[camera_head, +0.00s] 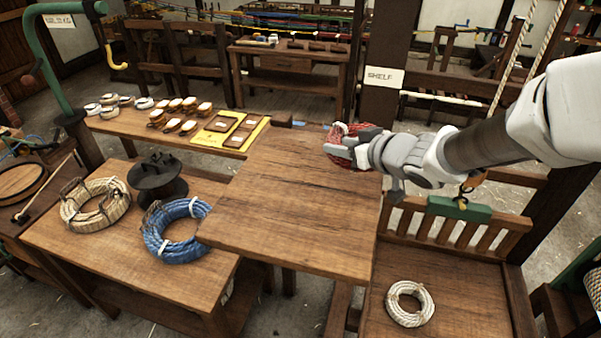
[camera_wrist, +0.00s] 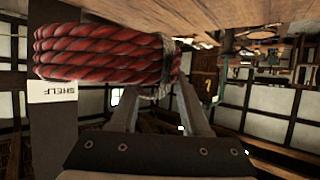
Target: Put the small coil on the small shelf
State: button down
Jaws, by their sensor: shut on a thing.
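My gripper (camera_head: 349,150) is shut on a red rope coil (camera_head: 338,131) at the far right corner of a raised wooden board (camera_head: 290,205). The wrist view, which is upside down, shows the red coil (camera_wrist: 100,57) with a grey binding between my finger ends (camera_wrist: 157,92). The coil is close to the wooden surface (camera_wrist: 200,22); I cannot tell if they touch. A "SHELF" sign (camera_head: 384,77) hangs on a dark post behind, and also shows in the wrist view (camera_wrist: 53,92). A small white coil (camera_head: 409,303) lies on a wooden seat at lower right.
A blue coil (camera_head: 176,231), a beige coil (camera_head: 95,204) and a black spool (camera_head: 157,179) stand on the left table. The raised board is mostly bare.

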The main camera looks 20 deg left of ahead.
jog(key=shift+w+a, duration=0.15)
jog(key=shift+a, duration=0.25)
jog(key=s+a+f+b, duration=0.1)
jog(key=a+f, duration=0.1)
jog(key=a, duration=0.1)
jog(key=s+a+f+b, duration=0.1)
jog(key=s+a+f, duration=0.1)
jog(key=a, duration=0.1)
jog(key=s+a+f+b, duration=0.2)
jog(key=a, duration=0.2)
jog(key=shift+a+f, duration=0.1)
jog(key=shift+f, duration=2.25)
jog(key=shift+c, duration=1.8)
grip_release()
jog(key=shift+s, duration=0.1)
